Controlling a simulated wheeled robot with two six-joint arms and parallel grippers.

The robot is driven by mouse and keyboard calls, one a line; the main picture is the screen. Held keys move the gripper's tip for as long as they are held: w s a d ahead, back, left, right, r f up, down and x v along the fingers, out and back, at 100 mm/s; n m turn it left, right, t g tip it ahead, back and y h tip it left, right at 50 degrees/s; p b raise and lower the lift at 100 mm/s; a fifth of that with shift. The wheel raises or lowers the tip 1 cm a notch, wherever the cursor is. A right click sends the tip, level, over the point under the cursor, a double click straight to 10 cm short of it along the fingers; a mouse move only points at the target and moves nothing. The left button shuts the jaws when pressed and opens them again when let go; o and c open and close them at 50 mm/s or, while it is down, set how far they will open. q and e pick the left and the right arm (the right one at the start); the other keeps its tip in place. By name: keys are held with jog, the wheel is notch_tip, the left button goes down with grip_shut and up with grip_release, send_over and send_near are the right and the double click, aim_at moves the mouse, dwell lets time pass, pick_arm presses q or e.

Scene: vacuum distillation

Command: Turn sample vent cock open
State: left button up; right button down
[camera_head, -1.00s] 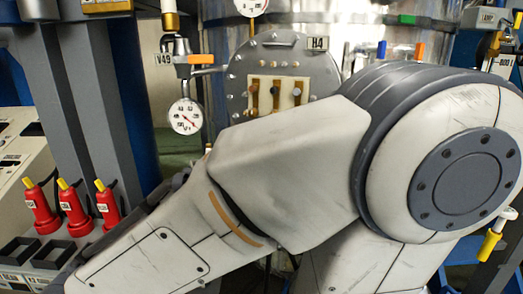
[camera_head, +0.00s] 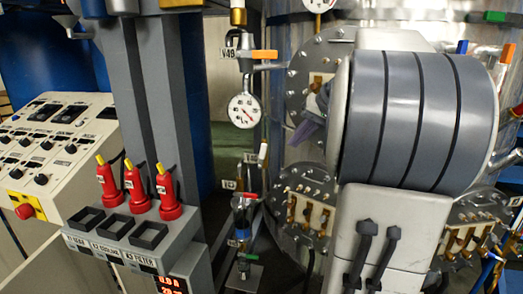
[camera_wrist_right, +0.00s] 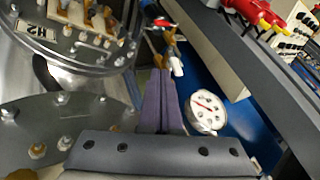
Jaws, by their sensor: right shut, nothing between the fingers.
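My right gripper (camera_head: 308,130) shows its purple fingers in front of the flanged steel vessel, partly behind my own wrist. In the right wrist view its fingers (camera_wrist_right: 160,85) are together, with nothing visible between them. Beyond their tips is a brass fitting (camera_wrist_right: 170,40) with a red top and a white end, apart from the fingers as far as I can tell. I cannot tell which cock is the sample vent cock. My left gripper is not in view.
Several red plugs (camera_head: 135,187) stand on a grey column; a control panel (camera_head: 45,140) is at left. My right arm hides part of the vessel.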

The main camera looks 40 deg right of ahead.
jog(key=s+d, duration=0.1)
jog(key=d, duration=0.2)
jog(key=p, duration=0.5)
send_near(262, 156)
notch_tip(262, 156, down, 5)
jog(key=w+d, duration=0.2)
jog(key=w, duration=0.1)
jog(key=shift+a+m, duration=0.3)
